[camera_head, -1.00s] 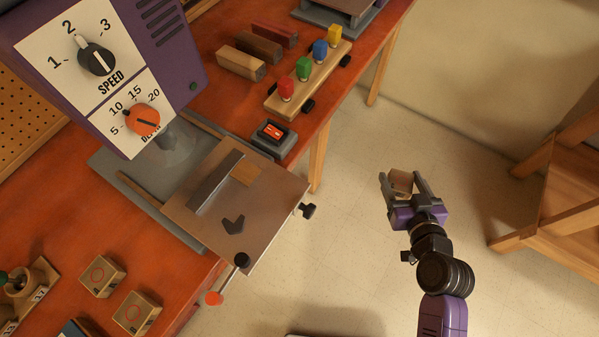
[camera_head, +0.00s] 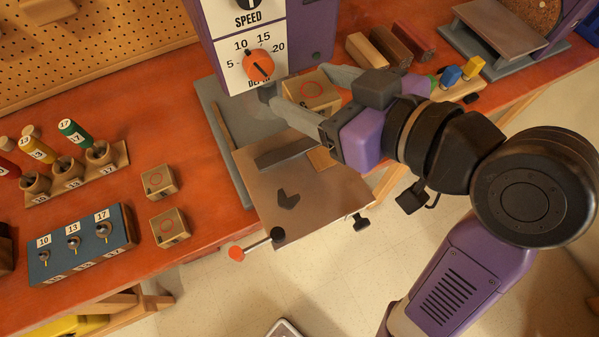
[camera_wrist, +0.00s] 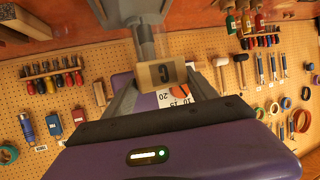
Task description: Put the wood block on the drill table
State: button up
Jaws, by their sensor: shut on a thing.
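My gripper (camera_head: 309,99) is shut on a wood block (camera_head: 312,91) with a red circle on its top. The block also shows between the fingers in the wrist view (camera_wrist: 161,75), with a dark mark on the face there. In the head view the block is in front of the purple drill press (camera_head: 310,20), near its chuck and above the far side of the drill table. The metal drill table (camera_head: 318,208) carries a dark fence (camera_head: 287,152), a tan square patch (camera_head: 321,158) partly hidden by my gripper, and a dark clamp-like shape.
Two similar wood blocks, one farther (camera_head: 158,181) and one nearer (camera_head: 169,227), stand on the orange bench left of the drill table. A blue switch box (camera_head: 80,246) and a holder with coloured handles (camera_head: 70,172) are farther left. Wooden bars (camera_head: 378,50) lie behind my arm.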

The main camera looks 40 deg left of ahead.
aim_at(297, 176)
jog(key=shift+s+a+r+n+g, duration=0.15)
jog(key=shift+s+r+g, duration=0.1)
jog(key=shift+s, duration=0.2)
jog(key=shift+s+a+r+n+g, duration=0.15)
jog(key=shift+s+r, duration=0.05)
jog(key=shift+s, duration=0.2)
jog(key=shift+s+a, duration=0.1)
jog(key=shift+s, duration=0.2)
notch_tip(297, 176, down, 20)
jog(key=shift+r+p, duration=0.15)
jog(key=shift+p, duration=0.35)
jog(key=shift+f, duration=0.2)
jog(key=o, duration=1.4)
jog(key=shift+r, duration=0.15)
